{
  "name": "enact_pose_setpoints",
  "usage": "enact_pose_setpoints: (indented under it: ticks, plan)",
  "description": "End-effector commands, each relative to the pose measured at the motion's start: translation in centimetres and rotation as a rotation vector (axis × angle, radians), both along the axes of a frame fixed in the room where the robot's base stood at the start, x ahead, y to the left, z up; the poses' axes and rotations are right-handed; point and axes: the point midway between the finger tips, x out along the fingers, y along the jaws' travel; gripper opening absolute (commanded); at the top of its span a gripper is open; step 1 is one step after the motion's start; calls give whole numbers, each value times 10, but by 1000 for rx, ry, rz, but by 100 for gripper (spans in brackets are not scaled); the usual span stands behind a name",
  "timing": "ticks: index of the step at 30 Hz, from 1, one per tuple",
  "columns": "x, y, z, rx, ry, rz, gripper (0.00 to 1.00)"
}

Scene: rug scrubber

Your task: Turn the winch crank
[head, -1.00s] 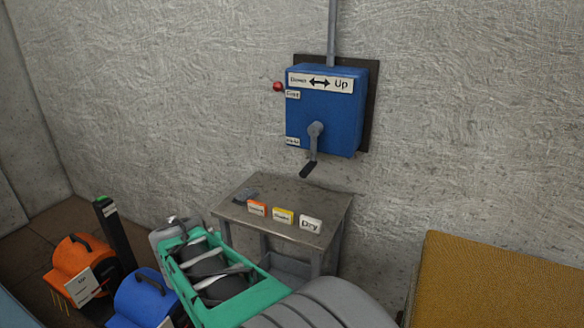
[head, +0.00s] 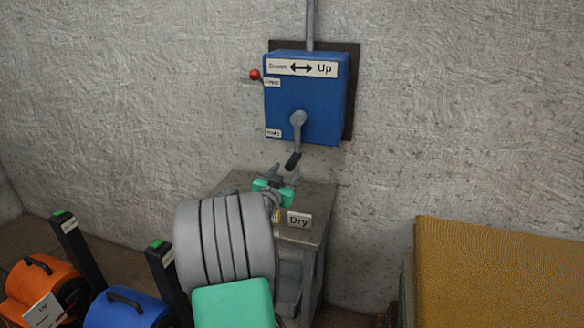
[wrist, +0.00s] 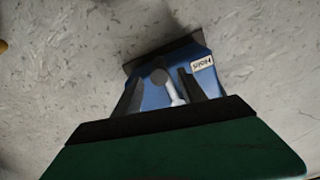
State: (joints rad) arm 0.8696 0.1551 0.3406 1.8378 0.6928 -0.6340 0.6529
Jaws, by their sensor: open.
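The winch is a blue box (head: 318,108) on the wall with a "Down/Up" arrow label (head: 300,68). Its grey crank (head: 298,130) hangs down from the front and ends in a black handle (head: 293,161). My gripper (head: 281,174) is open, just below the black handle and above the small table. In the wrist view the blue box (wrist: 160,97) and the pale crank arm (wrist: 173,92) show between the open fingers of my gripper (wrist: 160,88). The crank handle's end is hidden there behind my gripper's body.
A small metal table (head: 317,195) with a "Dry" card (head: 299,220) stands under the winch. A red knob (head: 255,75) is on the box's left side. Orange (head: 40,285) and blue (head: 125,308) machines stand at lower left. A yellow-brown panel (head: 500,275) fills the lower right.

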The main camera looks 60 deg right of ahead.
Motion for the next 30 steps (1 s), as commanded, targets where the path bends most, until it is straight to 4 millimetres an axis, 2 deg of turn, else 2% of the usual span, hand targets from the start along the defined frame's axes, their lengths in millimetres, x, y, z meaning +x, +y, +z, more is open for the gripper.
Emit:
enact_pose_setpoints:
  ticks: [9, 13, 22, 30]
  plan:
    - [5, -55, 3, 0, -1, -6, 49]
    - [9, -71, 3, 0, -1, -4, 49]
    - [9, -76, 1, 0, 0, -4, 49]
    - [9, -76, 2, 0, 0, -4, 26]
